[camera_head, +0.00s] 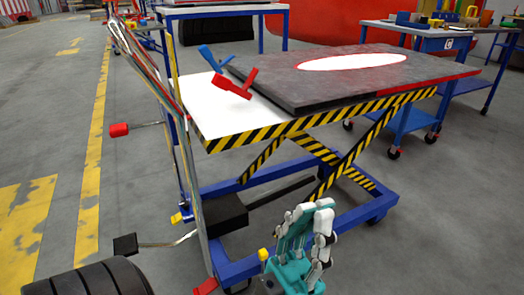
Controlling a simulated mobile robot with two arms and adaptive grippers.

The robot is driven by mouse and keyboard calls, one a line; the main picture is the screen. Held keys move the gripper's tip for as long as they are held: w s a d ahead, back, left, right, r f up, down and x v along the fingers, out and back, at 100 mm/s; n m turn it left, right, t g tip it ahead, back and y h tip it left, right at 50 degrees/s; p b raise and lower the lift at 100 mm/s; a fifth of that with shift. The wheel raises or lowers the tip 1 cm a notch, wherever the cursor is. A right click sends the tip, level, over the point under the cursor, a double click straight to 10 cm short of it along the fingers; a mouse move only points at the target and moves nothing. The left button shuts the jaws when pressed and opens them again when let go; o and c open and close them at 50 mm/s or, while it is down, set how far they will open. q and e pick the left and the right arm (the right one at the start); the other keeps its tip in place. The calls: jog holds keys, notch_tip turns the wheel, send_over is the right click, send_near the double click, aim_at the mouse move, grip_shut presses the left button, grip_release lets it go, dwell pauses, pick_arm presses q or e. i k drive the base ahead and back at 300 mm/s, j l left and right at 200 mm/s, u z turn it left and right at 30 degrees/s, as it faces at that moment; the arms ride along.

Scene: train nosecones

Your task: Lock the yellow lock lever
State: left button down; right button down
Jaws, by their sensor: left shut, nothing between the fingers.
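The lift cart (240,268) has a blue base frame. A small yellow piece (177,217) shows at its left side, low by the frame. Another small yellow piece (263,254) shows near the front corner, just left of my left gripper (312,208). I cannot tell which of the two is the lock lever, or how either is set. My left gripper, teal and white, is shut and empty. It points up in front of the cart's near frame rail and hides part of it. My right gripper is not in view.
The cart's top (222,120) has striped edges and carries a dark panel (300,90), a red clamp (235,84) and a blue clamp (214,60). A black pedal (125,244) and red-tipped handle (119,130) stick out left.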

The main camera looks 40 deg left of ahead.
aim_at(263, 254)
jog(key=i+l+u, duration=0.35)
jog(key=l+u, duration=0.2)
jog(key=i+l+u, duration=0.1)
jog(key=l+u, duration=0.15)
jog(key=l, duration=0.15)
jog(key=i+l+u, duration=0.1)
jog(key=l+u, duration=0.15)
jog(key=l, duration=0.15)
jog(key=l+u, duration=0.3)
jog(key=i+l, duration=0.05)
jog(key=l, duration=0.05)
